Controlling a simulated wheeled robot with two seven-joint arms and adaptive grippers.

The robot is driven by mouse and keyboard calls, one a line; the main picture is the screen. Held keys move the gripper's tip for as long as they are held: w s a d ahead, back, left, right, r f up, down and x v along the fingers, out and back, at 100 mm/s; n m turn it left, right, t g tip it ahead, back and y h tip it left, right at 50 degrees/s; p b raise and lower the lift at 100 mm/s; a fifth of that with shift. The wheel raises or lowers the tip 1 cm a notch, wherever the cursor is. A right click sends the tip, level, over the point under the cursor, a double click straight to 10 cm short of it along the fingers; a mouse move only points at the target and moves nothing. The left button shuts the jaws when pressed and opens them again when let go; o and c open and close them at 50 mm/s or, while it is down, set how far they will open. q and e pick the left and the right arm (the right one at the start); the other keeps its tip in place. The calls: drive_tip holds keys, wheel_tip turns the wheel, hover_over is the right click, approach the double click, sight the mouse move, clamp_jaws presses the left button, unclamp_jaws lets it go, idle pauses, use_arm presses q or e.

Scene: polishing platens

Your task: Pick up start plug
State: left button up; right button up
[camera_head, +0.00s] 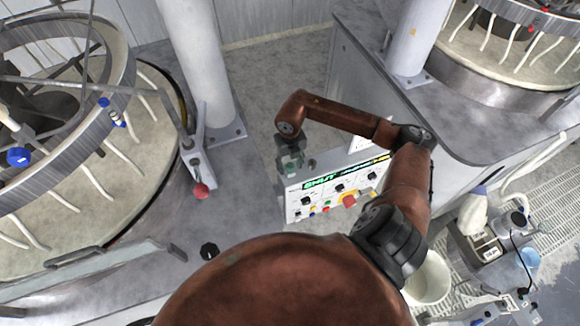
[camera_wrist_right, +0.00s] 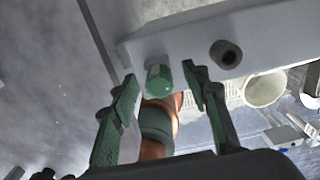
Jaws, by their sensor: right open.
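The start plug (camera_wrist_right: 158,80) looks like a short green cylinder standing on the top edge of the pale control panel box (camera_wrist_right: 185,38). In the wrist view it sits between the two green-padded fingers of my right gripper (camera_wrist_right: 160,74), with a gap on each side. My right gripper is open. In the head view my right gripper (camera_head: 290,160) hangs down at the left end of the control panel (camera_head: 325,193), and its fingers mostly hide the plug there. My left gripper is not in view.
A dark round plug or socket (camera_wrist_right: 226,53) is beside the green one on the box top. The panel front carries a red button (camera_head: 349,201) and several knobs. A polishing platen (camera_head: 60,215) fills the left side. A white bucket (camera_head: 428,280) stands at right.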

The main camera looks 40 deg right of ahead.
drive_tip(key=shift+c, duration=0.8)
drive_tip(key=c, duration=0.8)
clamp_jaws()
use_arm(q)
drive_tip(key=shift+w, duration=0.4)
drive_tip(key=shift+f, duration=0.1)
use_arm(e)
drive_tip(key=shift+r, duration=0.15)
